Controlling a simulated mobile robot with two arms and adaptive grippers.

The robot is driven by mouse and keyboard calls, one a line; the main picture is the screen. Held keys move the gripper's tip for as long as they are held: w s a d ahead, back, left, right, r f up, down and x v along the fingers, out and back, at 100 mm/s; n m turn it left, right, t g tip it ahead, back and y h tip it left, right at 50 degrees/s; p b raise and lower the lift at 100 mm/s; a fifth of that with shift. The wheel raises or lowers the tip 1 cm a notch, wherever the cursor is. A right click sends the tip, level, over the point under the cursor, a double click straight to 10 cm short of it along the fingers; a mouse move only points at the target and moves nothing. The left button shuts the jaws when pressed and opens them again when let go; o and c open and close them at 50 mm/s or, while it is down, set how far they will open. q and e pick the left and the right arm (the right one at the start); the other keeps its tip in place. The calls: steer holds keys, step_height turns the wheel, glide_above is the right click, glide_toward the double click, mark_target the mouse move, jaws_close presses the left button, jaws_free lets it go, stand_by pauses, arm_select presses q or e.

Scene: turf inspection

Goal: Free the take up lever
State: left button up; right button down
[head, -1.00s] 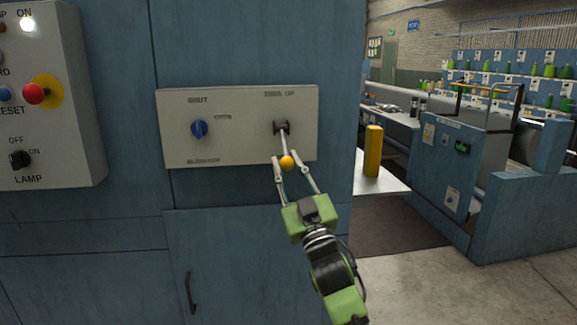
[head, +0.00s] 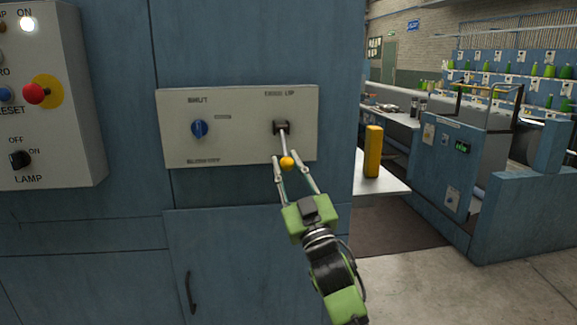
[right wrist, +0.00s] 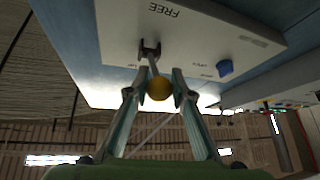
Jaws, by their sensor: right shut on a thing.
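The take up lever (head: 284,142) is a thin metal rod with a yellow ball knob (head: 287,162). It sticks out of a dark slot on a pale panel (head: 242,153) and points downward, under the label "TAKE UP". My right gripper (head: 287,164) is shut on the knob, one finger on each side. In the right wrist view the knob (right wrist: 159,89) sits between the fingertips, and the panel (right wrist: 205,35) shows the word "FREE" near the lever's slot. My left gripper is not in view.
A blue knob (head: 199,129) is on the same panel, left of the lever. A control box (head: 70,140) with a red button (head: 34,93) and a lit lamp (head: 27,24) is at the far left. A yellow post (head: 373,152) stands to the right.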

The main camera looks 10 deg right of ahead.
steer(key=shift+w+f, duration=0.1)
steer(key=shift+f, duration=0.05)
stand_by(0.4)
steer(key=c, duration=2)
jaws_free()
steer(key=shift+o, duration=1.2)
steer(key=shift+w+f, duration=0.1)
steer(key=shift+w, duration=0.1)
steer(key=shift+w+a+f, duration=0.1)
steer(key=shift+w+a, duration=0.05)
steer(key=shift+w, duration=0.05)
steer(key=shift+s, duration=0.3)
steer(key=v, duration=1.1)
steer(key=shift+s+f, duration=0.15)
steer(key=shift+s, duration=0.1)
